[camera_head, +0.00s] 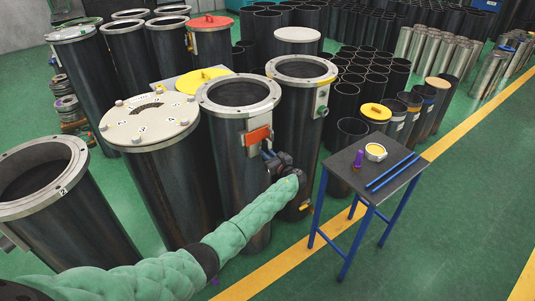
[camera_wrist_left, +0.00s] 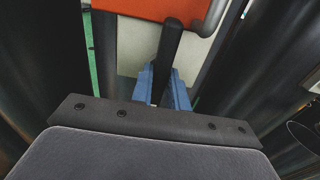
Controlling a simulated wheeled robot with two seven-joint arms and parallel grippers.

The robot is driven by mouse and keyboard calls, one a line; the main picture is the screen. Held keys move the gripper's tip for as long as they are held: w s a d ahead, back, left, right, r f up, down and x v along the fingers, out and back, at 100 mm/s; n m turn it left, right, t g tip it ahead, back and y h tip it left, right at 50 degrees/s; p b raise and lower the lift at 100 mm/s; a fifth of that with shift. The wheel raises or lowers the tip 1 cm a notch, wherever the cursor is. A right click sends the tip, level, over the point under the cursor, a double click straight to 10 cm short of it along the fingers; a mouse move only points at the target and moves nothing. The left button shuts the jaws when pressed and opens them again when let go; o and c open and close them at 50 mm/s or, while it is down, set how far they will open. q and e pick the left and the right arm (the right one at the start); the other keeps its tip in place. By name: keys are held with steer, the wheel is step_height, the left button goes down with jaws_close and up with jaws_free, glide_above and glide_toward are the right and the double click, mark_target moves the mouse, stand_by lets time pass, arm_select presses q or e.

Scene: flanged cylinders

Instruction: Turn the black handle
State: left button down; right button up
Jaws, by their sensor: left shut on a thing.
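The black handle (camera_wrist_left: 169,45) shows in the left wrist view as a dark bar running down from an orange plate (camera_wrist_left: 140,8), slightly tilted. My left gripper (camera_wrist_left: 164,90) has its two blue fingers closed on either side of the handle's lower part. In the head view the left gripper (camera_head: 268,154) is at the side of a tall dark flanged cylinder (camera_head: 233,172), just below the orange plate (camera_head: 257,136) near its rim. The handle is too small and covered to make out there. My right gripper is not in view.
Another open flanged cylinder (camera_head: 297,125) stands close to the right of the gripper. A white-lidded cylinder (camera_head: 150,118) stands to the left. A small table (camera_head: 365,185) with blue rods and a purple item is at right. Green floor is clear in front of the yellow line.

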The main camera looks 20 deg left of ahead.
arm_select(q)
steer(key=shift+w+a+r, duration=0.1)
steer(key=shift+r, duration=0.1)
steer(key=c, duration=1.4)
jaws_free()
steer(key=shift+o, duration=0.2)
steer(key=shift+f, duration=0.1)
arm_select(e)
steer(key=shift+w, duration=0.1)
